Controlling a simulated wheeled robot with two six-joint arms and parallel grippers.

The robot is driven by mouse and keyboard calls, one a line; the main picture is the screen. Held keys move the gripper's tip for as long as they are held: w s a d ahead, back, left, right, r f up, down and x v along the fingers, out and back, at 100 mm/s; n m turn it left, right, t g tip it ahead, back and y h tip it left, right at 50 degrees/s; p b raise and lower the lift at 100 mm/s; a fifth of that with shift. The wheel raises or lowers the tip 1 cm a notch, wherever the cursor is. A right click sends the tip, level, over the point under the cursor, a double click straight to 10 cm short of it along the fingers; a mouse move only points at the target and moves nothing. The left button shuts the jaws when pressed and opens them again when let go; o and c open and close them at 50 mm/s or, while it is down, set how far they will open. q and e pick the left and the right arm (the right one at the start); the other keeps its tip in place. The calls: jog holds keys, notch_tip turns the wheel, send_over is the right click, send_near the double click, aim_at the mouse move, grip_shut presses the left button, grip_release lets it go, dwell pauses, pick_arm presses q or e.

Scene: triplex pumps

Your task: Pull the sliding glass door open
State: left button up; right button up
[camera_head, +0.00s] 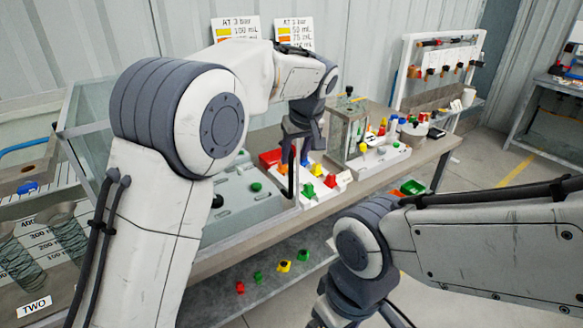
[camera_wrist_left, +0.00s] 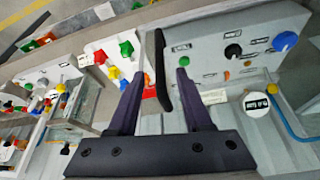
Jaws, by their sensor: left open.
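The sliding glass door is hard to make out; a black upright bar handle (camera_head: 291,175) stands at the front of the grey pump unit (camera_head: 240,205). My left gripper (camera_head: 298,154) is open and points down at the handle. The glass case (camera_head: 90,115) is partly hidden behind my left arm. My right gripper (camera_head: 345,308) is at the bottom edge, its fingertips not clearly shown.
A second glass case (camera_head: 350,130) and several coloured knobs and valves stand right of the handle on the workbench (camera_head: 425,155). Several small coloured parts (camera_head: 284,266) lie on the lower shelf. A tool rack (camera_head: 440,70) stands at the back.

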pick_arm(q)
jog(key=shift+v, duration=1.4)
jog(key=s+a+f+m+g+h, duration=0.1)
jog(key=s+f+m, duration=0.2)
jog(key=s, duration=0.9)
jog(key=s+a+f+m+g+h, duration=0.1)
jog(key=s+f+m, duration=0.3)
jog(key=s, duration=0.8)
jog(key=s+a+f+m+g+h, duration=0.1)
jog(key=s+f+m, duration=0.3)
jog(key=s, duration=0.8)
jog(key=shift+s+m+g, duration=0.3)
jog(key=shift+m+g, duration=0.3)
jog(key=shift+m, duration=0.1)
